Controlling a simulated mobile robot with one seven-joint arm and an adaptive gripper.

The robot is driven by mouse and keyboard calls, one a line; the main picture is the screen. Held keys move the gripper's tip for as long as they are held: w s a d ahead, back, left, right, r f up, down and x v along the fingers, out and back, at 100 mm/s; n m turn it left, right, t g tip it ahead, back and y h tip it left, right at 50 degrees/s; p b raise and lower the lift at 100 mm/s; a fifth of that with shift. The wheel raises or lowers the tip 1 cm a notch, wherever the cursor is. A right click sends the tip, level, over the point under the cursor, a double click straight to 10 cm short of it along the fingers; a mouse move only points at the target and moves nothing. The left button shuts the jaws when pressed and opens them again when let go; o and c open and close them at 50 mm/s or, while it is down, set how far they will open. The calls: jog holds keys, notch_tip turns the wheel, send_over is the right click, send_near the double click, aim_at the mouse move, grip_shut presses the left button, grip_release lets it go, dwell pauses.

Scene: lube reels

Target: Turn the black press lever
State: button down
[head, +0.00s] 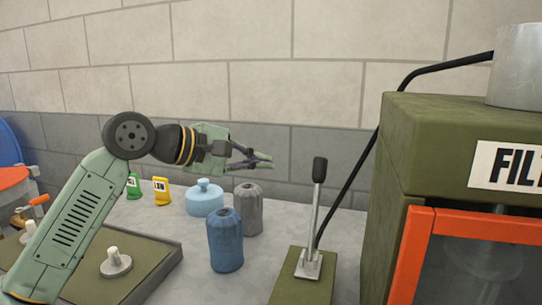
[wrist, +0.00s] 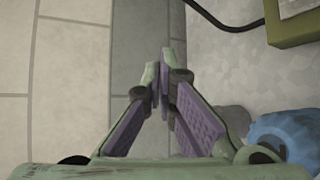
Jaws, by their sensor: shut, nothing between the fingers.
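The press lever (head: 315,205) is a thin metal rod with a black knob (head: 319,170) on top. It stands nearly upright from a bracket on a green base (head: 303,285), left of the press cabinet. My gripper (head: 268,161) is shut and empty, reaching in from the left. In the head view its tips are left of the knob and at about its height, with a gap between them. The wrist view shows the purple-padded fingers (wrist: 164,62) meeting at the tips. The lever cannot be made out in the wrist view.
A green filter press cabinet (head: 440,140) with an orange frame stands right. A blue ribbed container (head: 226,240), a grey one (head: 248,208) and a light-blue lidded pot (head: 205,198) stand below my gripper. A black hose (head: 350,185) runs behind the lever. A block wall closes the back.

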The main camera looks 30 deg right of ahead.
jog(key=s+d+f+p, duration=0.1)
jog(key=s+d+p, duration=0.2)
jog(key=d, duration=0.4)
jog(key=shift+s+d+f+p, duration=0.25)
jog(key=shift+s+p, duration=0.15)
jog(key=shift+p, duration=0.2)
jog(key=shift+a, duration=0.1)
jog(key=s+a+r+m+h+b, duration=0.1)
jog(key=s+a+m+h+b, duration=0.3)
jog(key=s+a+b, duration=0.5)
jog(key=shift+a+r+t+h+b, duration=0.25)
jog(key=shift+a+h+b, duration=0.6)
jog(key=shift+b, duration=4.9)
jog(key=shift+d+h, duration=0.25)
